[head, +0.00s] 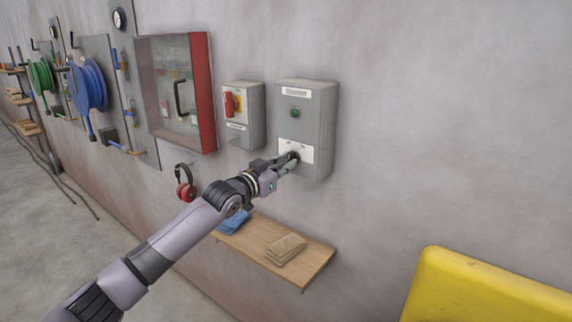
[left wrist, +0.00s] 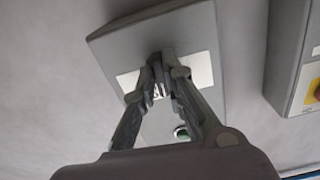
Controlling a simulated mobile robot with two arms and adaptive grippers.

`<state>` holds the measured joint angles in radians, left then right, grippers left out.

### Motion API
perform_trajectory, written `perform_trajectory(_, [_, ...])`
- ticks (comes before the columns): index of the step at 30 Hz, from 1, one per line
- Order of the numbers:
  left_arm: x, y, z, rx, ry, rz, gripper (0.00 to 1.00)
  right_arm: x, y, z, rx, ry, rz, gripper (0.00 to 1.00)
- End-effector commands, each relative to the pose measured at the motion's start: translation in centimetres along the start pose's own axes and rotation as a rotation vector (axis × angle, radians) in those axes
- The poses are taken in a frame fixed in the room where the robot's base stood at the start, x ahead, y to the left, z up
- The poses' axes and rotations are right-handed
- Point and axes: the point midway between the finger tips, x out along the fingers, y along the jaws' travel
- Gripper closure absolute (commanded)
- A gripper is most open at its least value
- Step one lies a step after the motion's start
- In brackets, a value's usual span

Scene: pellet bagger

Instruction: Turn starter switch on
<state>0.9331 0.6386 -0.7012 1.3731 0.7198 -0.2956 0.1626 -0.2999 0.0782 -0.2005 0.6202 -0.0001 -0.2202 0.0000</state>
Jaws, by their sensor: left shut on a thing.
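The starter box (head: 316,120) is a grey wall box with a green button or lamp (head: 295,113) near its top and a white label plate lower down. The starter switch is on that plate, mostly hidden by my left gripper (head: 291,159). In the left wrist view the starter box (left wrist: 207,40) appears turned over, with the green part (left wrist: 181,132) below the plate. There my left gripper (left wrist: 162,75) has its fingertips closed together on the switch at the plate. The switch's exact position cannot be read. My right gripper is not in view.
A grey box with a red rotary handle (head: 229,104) on yellow hangs left of the starter box. A red-framed cabinet (head: 206,95) is further left. A wooden shelf (head: 312,259) with cloths is below, and a yellow object (head: 480,290) stands at lower right.

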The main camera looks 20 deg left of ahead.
Motion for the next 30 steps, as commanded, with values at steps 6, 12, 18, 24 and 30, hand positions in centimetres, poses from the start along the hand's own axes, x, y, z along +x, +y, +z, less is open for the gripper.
perform_trajectory(6, [0.0,-0.2,-0.1,0.189,-0.002,-0.001,1.00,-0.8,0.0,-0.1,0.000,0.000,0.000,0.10])
perform_trajectory(12, [0.0,-0.2,-0.1,0.325,-0.002,0.000,1.00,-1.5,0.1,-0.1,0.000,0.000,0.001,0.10])
perform_trajectory(18, [0.0,-0.2,0.0,0.413,-0.003,0.000,1.00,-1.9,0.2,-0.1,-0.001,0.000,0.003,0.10])
perform_trajectory(24, [0.0,-0.2,0.0,0.456,-0.002,0.000,1.00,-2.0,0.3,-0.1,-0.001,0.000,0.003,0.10])
perform_trajectory(30, [0.0,-0.2,0.1,0.468,-0.002,0.000,1.00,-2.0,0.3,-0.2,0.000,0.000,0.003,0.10])
